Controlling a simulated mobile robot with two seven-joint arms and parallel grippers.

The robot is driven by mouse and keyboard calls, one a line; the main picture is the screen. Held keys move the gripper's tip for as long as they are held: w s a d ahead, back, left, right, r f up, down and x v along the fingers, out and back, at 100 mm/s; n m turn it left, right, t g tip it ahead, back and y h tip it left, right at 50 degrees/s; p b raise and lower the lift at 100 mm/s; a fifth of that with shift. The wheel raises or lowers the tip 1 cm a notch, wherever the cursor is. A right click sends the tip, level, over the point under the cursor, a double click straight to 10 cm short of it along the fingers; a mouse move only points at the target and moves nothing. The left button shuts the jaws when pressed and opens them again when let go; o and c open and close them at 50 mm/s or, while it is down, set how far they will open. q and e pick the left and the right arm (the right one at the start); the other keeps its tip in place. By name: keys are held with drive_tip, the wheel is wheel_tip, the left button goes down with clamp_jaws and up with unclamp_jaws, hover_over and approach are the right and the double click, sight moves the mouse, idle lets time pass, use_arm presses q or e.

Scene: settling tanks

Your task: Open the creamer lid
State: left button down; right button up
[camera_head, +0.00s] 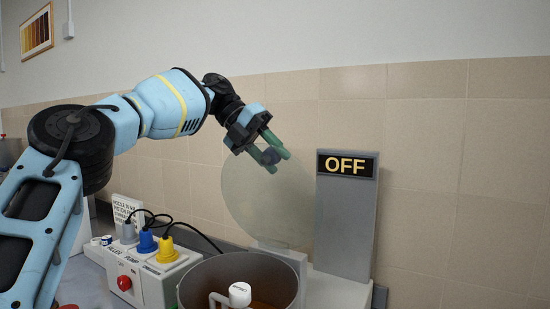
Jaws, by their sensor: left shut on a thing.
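The creamer is a round grey vat (188,296) at the bottom centre, its top uncovered, with brown contents partly in view. Its lid is a clear, round, greenish disc (262,208) standing steeply tilted up above the vat's back edge. My left gripper (276,160) is shut on the dark knob near the upper part of the lid. My right gripper is not in view.
A grey panel (345,225) reading OFF stands right of the lid. A white box (150,285) with several coloured plugs, cables and a red button is left of the vat. A white-capped item (240,294) shows at the vat's front. A tiled wall (440,180) is behind.

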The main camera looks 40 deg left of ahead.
use_arm(q)
drive_tip(key=shift+w, duration=0.35)
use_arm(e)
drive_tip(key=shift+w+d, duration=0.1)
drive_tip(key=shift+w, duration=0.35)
use_arm(q)
drive_tip(key=shift+f, duration=0.1)
drive_tip(key=c, duration=1)
unclamp_jaws()
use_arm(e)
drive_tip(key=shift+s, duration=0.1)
